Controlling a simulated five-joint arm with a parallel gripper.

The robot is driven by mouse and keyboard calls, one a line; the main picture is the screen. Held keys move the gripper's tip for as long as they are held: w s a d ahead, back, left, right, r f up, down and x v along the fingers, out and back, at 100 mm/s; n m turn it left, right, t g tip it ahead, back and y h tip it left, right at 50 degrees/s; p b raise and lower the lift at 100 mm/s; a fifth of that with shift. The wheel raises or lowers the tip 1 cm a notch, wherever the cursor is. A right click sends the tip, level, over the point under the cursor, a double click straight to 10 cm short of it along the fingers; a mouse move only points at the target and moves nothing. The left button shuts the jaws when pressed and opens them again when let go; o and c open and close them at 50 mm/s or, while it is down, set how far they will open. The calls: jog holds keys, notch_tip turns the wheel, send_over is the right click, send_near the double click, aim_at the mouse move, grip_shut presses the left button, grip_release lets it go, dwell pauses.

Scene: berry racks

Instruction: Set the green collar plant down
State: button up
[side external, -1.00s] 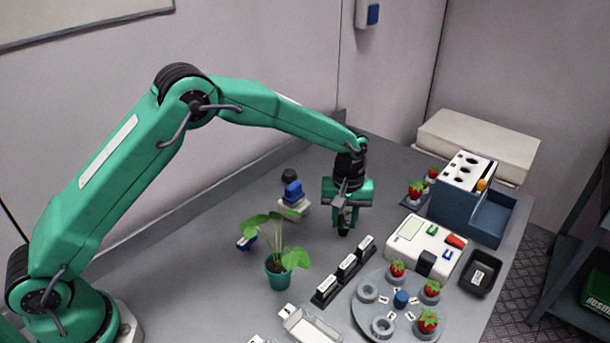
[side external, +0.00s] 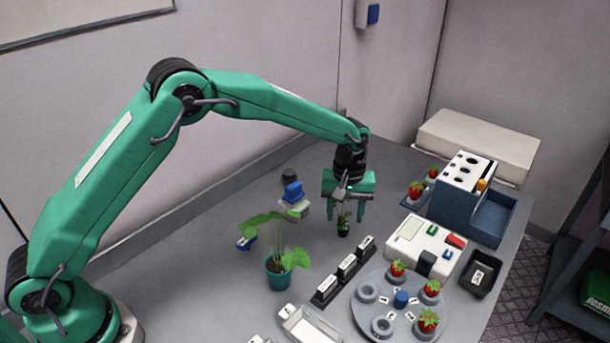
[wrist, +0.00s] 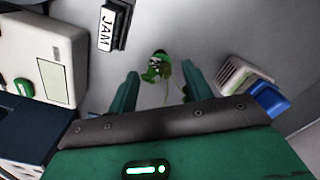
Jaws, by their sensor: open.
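The small green collar plant (side external: 343,228), in a dark pot, stands on the grey table beneath my gripper, just behind the row of label blocks. In the wrist view the plant (wrist: 156,68) shows a green collar and leaves, with a thin pale stem-like line beside it. My gripper (side external: 346,216) is open, with its two fingers apart on either side of the plant. In the wrist view the fingers of my gripper (wrist: 160,74) show a gap around the plant. Whether either finger still touches a leaf is hard to tell.
A larger potted plant (side external: 279,274) in a teal pot stands to the left. Black label blocks (side external: 346,267) stand in front. A round grey tray (side external: 372,312) with strawberries and a white device (side external: 411,236) are to the right. A blue-topped white block (side external: 293,192) stands behind left.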

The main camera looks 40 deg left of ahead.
aim_at(343, 218)
jog(key=shift+d+r, duration=0.1)
jog(key=shift+r, duration=2.6)
jog(key=shift+s+a+r, duration=0.2)
jog(key=shift+r, duration=0.25)
jog(key=s+a+r+m+t, duration=0.3)
jog(key=s+a+r, duration=0.7)
jog(key=s+r, duration=0.35)
jog(key=s+a+m+t, duration=0.1)
jog(key=s+a+m, duration=0.1)
jog(key=s, duration=0.6)
jog(key=s+a+m+t, duration=0.1)
jog(key=s+a, duration=0.3)
jog(key=s, duration=0.4)
jog(key=shift+s+r+m, duration=0.35)
jog(key=shift+m, duration=0.05)
jog(key=shift+o, duration=0.4)
jog(key=shift+s+a+f+t, duration=0.15)
jog(key=shift+s+f+t, duration=0.15)
jog(key=shift+s, duration=0.2)
